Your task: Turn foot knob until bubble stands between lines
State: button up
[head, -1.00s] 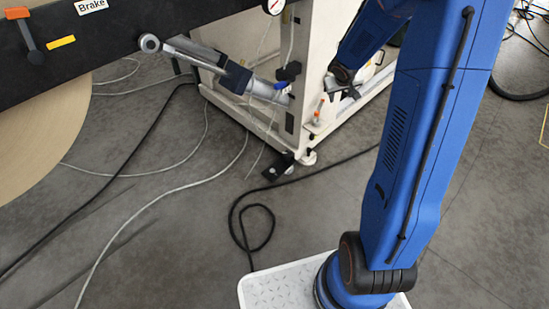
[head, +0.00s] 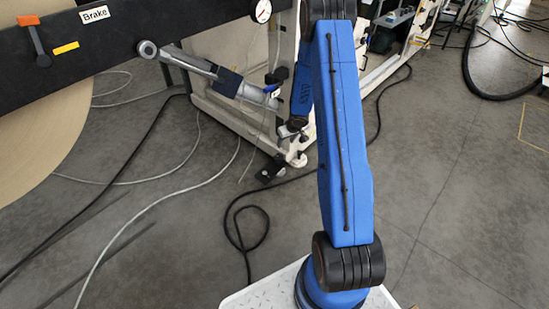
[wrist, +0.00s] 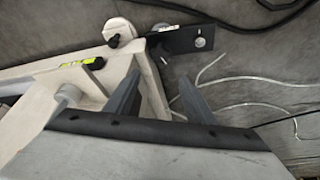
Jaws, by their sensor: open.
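A pale round foot (wrist: 121,27) sits at the machine frame's lower corner in the wrist view, with a small black knob (wrist: 113,42) beside it. It also shows in the head view (head: 300,160).
The black bracket (wrist: 188,40) juts out from the foot over the floor. A grey cylinder (head: 228,80) slopes above on the machine's side. Black and white cables (head: 250,228) lie on the grey floor. The floor at right is fairly open.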

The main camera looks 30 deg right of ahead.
aim_at(279, 156)
jog(key=x, duration=1.7)
jog(key=shift+f, duration=0.3)
jog(key=shift+c, duration=0.4)
jog(key=c, duration=0.7)
